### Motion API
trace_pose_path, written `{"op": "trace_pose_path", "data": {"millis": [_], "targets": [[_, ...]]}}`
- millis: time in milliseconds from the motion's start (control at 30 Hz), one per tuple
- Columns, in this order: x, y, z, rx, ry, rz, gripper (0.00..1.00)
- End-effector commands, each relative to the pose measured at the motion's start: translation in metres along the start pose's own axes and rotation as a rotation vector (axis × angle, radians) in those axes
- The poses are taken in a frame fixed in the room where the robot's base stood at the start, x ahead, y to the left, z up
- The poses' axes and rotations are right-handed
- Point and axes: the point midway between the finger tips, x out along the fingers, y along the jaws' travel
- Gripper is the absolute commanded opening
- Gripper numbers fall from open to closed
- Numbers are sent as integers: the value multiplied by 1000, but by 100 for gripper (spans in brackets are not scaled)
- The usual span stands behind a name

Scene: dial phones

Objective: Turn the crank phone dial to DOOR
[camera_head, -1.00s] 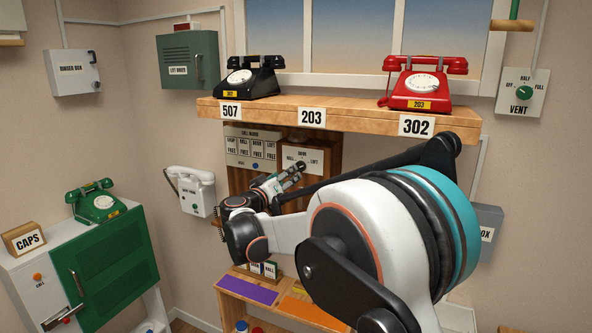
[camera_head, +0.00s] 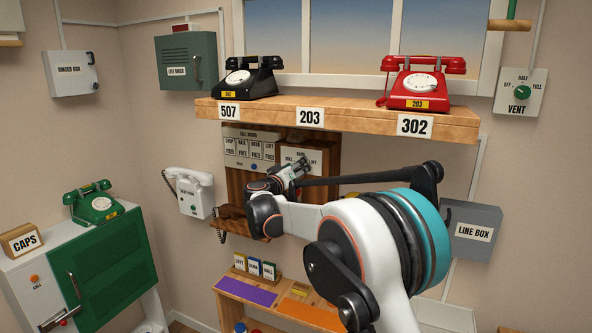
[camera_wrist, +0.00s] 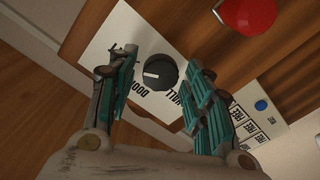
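The crank phone dial (camera_wrist: 160,73) is a round black knob with a white mark, set on a white label plate (camera_wrist: 104,42) in the wrist view. The mark lies on the left side of the knob. The word DOOR shows below left of the knob and HALL below right, both turned in the picture. My gripper (camera_wrist: 157,76) is open, with one teal-padded finger on each side of the knob; whether either finger touches it is unclear. In the head view, my gripper (camera_head: 299,168) covers part of the label plate (camera_head: 315,158), and the knob is hidden there.
A wooden shelf (camera_head: 350,118) with a black phone (camera_head: 251,78) and a red phone (camera_head: 419,84) is above the arm. The call board (camera_head: 250,150) is left of the dial plate. A red round part (camera_wrist: 247,12) is near the knob. A grey line box (camera_head: 473,234) hangs at right.

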Motion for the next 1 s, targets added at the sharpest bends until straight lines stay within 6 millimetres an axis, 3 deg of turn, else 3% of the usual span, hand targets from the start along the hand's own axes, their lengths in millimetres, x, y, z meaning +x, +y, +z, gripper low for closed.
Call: {"op": "trace_pose_path", "data": {"millis": [33,133,567,1000], "targets": [[0,0,0,0,0,0,28],[0,0,0,0,0,0,7],[0,0,0,-59,0,0,7],[0,-2,0,-402,1,0,7]]}}
